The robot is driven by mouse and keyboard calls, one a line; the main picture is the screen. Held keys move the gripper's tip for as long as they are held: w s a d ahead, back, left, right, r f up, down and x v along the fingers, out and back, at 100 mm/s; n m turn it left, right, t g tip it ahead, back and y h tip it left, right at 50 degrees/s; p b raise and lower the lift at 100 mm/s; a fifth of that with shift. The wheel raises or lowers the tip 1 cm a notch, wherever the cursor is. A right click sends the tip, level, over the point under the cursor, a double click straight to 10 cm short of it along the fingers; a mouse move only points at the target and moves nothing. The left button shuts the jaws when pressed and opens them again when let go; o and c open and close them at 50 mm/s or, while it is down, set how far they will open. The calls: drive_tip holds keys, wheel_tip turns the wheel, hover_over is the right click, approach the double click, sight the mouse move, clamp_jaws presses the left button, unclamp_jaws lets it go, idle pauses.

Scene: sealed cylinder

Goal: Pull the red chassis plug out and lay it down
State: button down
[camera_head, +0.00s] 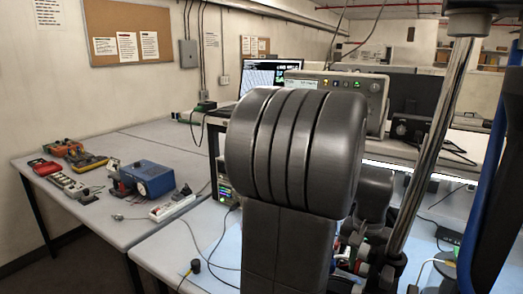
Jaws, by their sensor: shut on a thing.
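I cannot make out the red chassis plug in this view. The large dark ribbed joint of my own arm fills the middle and hides much of the bench behind it. My gripper does not show. A grey instrument with a row of coloured buttons (377,87) stands on the raised level behind my arm, and its lower left part is covered by the arm. Small dark and reddish parts show low to the right of the arm, too cluttered to tell apart.
A blue box (149,178), a white power strip (172,206) and several small meters lie on the left bench (100,217). An open laptop (272,75) and a dark monitor (416,92) stand at the back. Loose cables cross the near bench. The left bench's back has free room.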

drive_tip(key=shift+r+p, duration=1.2)
drive_tip(key=shift+r, duration=0.3)
